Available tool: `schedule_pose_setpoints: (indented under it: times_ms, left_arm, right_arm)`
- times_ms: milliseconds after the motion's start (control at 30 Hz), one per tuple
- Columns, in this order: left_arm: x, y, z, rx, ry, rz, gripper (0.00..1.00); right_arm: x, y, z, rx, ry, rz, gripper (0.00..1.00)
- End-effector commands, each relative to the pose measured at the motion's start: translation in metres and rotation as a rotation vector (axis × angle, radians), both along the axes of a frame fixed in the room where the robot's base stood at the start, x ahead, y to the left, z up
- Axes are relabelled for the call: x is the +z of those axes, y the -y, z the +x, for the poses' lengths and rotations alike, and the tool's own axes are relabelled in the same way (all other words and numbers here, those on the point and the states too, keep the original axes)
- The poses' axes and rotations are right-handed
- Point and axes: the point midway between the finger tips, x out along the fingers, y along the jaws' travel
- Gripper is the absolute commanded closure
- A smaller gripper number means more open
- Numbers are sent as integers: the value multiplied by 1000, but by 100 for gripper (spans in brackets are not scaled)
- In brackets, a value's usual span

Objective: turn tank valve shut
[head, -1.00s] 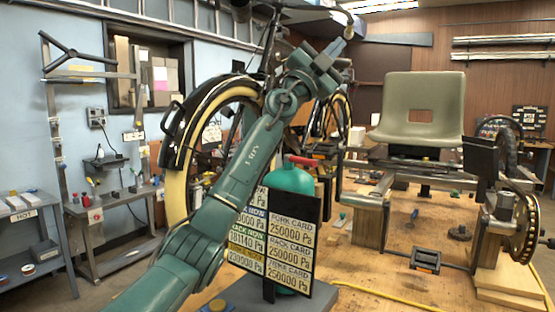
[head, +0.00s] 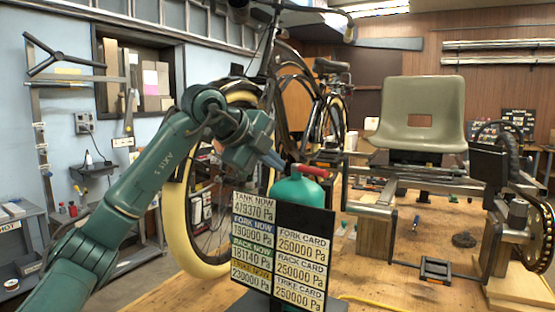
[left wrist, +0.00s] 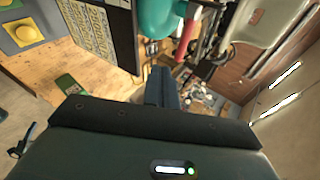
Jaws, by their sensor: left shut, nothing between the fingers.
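The teal tank (head: 297,191) stands behind a black sign board. Its valve has a red lever (head: 314,171) on top, pointing right. The board (head: 280,250) hides the tank's lower part. My left gripper (head: 271,160) is shut and empty, just left of the valve; I cannot tell if it touches. In the left wrist view, the shut fingers (left wrist: 161,86) point towards the scene, with the tank (left wrist: 158,16) and red lever (left wrist: 186,36) above and to the right. My right gripper is not in view.
A bicycle with a yellow-walled wheel (head: 190,225) stands behind my left arm. A seat (head: 418,112) on a trike frame is at right. The wooden table (head: 385,262) has free room between them.

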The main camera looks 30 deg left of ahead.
Motion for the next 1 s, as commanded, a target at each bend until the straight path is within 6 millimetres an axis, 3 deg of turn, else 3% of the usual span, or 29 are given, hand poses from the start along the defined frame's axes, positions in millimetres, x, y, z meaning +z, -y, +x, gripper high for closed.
schedule_pose_setpoints:
  times_ms: [333,500,700,1000]
  left_arm:
    - [-44,16,59,-3,-3,-2,100]
    - [-37,23,83,-3,1,-3,100]
    - [-36,26,95,-3,0,-3,100]
    - [-37,26,96,-3,2,-1,100]
  right_arm:
    - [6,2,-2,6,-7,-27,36]
    - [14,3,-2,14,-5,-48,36]
    - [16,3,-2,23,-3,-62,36]
    - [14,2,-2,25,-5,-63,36]
